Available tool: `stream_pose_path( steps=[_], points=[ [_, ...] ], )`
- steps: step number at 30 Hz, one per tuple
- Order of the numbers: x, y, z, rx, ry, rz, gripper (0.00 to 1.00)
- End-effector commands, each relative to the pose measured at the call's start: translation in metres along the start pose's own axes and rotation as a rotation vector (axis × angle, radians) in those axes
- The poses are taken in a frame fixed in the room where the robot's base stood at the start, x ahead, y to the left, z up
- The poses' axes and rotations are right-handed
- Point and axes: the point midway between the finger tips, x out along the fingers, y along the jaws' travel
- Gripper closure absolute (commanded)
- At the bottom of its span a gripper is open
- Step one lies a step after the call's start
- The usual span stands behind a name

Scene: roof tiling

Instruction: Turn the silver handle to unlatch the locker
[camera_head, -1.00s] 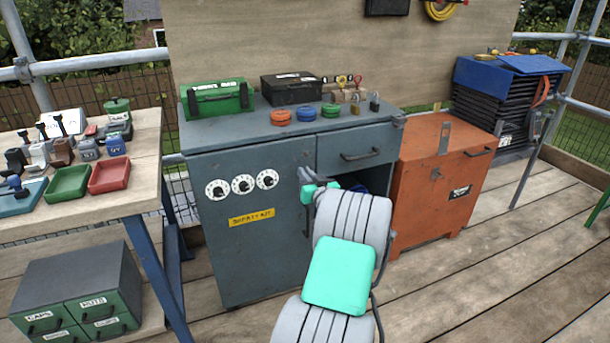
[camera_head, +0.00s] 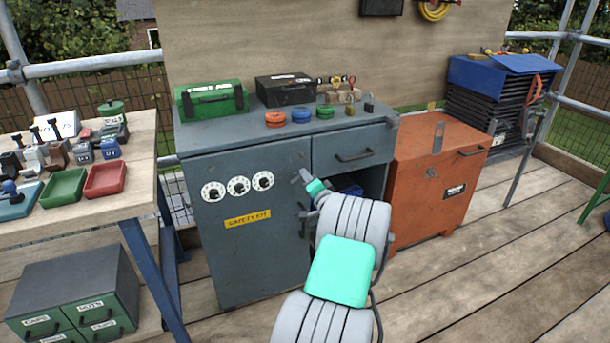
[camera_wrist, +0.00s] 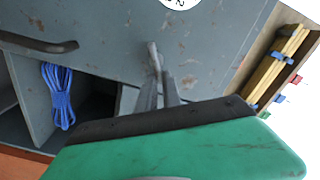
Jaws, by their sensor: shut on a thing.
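The locker (camera_head: 250,255) is a blue-grey metal cabinet with three white dials and a yellow label on its front, and its door looks closed. My gripper (camera_head: 305,180) is at the upper right of that door, near the open compartment. In the wrist view, its two grey fingers (camera_wrist: 160,88) are shut on the silver handle (camera_wrist: 153,54), a narrow piece whose tip shows beyond them. The fingers hide most of the handle. My arm covers the lower right of the locker in the head view.
Right of the door are a drawer with a dark pull (camera_head: 354,156) and an open compartment with blue rope (camera_wrist: 58,95). An orange chest (camera_head: 430,190) stands close on the right. A wooden table (camera_head: 110,195) with trays is at left.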

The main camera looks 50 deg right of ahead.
Motion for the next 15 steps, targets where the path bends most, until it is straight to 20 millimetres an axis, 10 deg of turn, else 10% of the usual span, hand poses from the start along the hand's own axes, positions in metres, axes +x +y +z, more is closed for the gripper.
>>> stream_pose_path(
  steps=[15],
  points=[
    [-0.0001,0.0098,0.0012,0.417,0.001,0.0,1.0]
  ],
)
